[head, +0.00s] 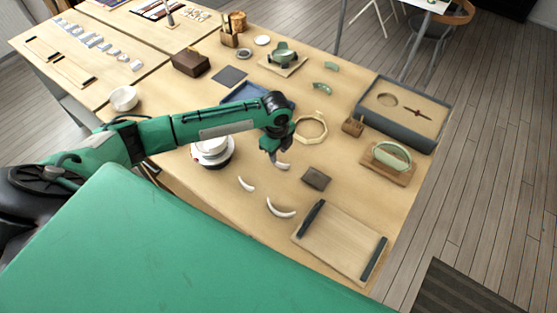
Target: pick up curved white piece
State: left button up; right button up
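Three curved white pieces lie in the front middle of the wooden table. One white piece (283,166) is just below and right of my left gripper (273,160). A second, smaller white piece (246,185) lies to the left, and a longer one (280,209) lies nearer the front edge. My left gripper points down with its tips beside the first piece. At this size I cannot tell whether the fingers are open, shut, or touching that piece. My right gripper is not in view.
A stack of white dishes (212,153) stands left of the gripper. A dark block (316,178), a board with dark end bars (340,242) and an octagonal wooden ring (311,128) lie to the right. A green bowl piece (391,155) sits on a stand. Bare tabletop surrounds the front white pieces.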

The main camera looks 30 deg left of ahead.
pick_arm(q)
jog(key=shift+s+f+p, duration=0.1)
jog(key=shift+f+p, duration=0.25)
jog(key=shift+f, duration=0.15)
notch_tip(320, 180, down, 4)
jog(key=shift+r+p, duration=0.2)
jog(key=shift+p, duration=0.45)
jog(key=shift+f, duration=0.45)
jog(key=c, duration=0.7)
grip_shut()
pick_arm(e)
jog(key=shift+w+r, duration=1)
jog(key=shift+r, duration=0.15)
